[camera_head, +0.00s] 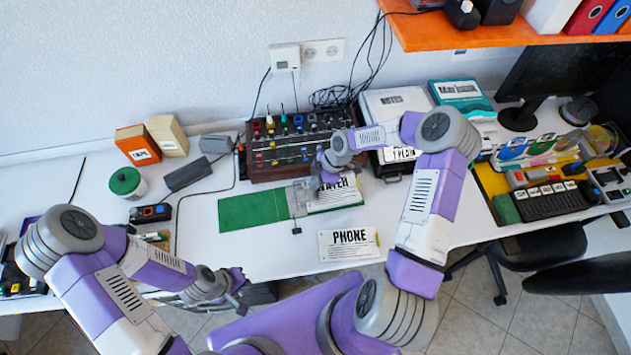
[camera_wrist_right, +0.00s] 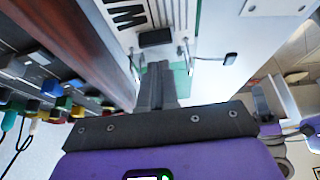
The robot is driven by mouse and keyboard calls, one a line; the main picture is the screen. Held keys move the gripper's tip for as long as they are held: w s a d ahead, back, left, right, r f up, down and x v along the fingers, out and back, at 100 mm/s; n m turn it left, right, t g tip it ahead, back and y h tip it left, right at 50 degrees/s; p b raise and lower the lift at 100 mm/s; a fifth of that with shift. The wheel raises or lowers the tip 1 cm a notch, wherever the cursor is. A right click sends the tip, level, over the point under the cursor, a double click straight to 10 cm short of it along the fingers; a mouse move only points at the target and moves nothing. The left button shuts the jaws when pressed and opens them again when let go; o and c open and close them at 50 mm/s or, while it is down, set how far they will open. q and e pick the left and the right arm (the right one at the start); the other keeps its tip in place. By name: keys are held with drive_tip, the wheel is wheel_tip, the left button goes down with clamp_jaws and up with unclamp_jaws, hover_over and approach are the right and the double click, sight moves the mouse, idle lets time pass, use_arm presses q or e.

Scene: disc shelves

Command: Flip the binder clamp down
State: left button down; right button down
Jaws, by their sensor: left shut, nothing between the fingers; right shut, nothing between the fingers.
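An open green binder (camera_head: 252,209) lies on the white desk, with a printed paper (camera_head: 338,196) on its right side. The binder clamp (camera_head: 297,231) shows as thin metal with a dark tip near the binder's middle. In the right wrist view the clamp has a black block (camera_wrist_right: 157,38) and a thin rod ending in a black tip (camera_wrist_right: 230,58). My right gripper (camera_head: 318,186) is shut and empty over the paper, close to the clamp; its fingers (camera_wrist_right: 160,82) hide part of it. Contact cannot be told. My left gripper (camera_head: 238,296) is shut and empty by the desk's front edge.
A brown control panel (camera_head: 277,146) with coloured knobs stands right behind the binder. A PHONE card (camera_head: 348,244) lies in front. A black device (camera_head: 151,213) and a green-lidded jar (camera_head: 126,183) stand left.

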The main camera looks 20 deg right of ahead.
sight(314, 193)
drive_tip(key=shift+f, duration=0.15)
drive_tip(key=shift+a+f, duration=0.1)
drive_tip(key=shift+a+f+b, duration=0.2)
drive_tip(key=shift+a+b, duration=0.3)
drive_tip(key=shift+b, duration=0.1)
drive_tip(key=shift+r, duration=0.15)
drive_tip(key=shift+w+r+p, duration=0.1)
drive_tip(key=shift+r+p, duration=0.2)
drive_tip(key=d+f+p+v, duration=0.1)
drive_tip(key=p+v, duration=0.1)
drive_tip(key=v, duration=1)
drive_tip(key=shift+s+d+r+p, duration=0.25)
drive_tip(key=shift+d+p, duration=0.05)
drive_tip(key=shift+d, duration=0.15)
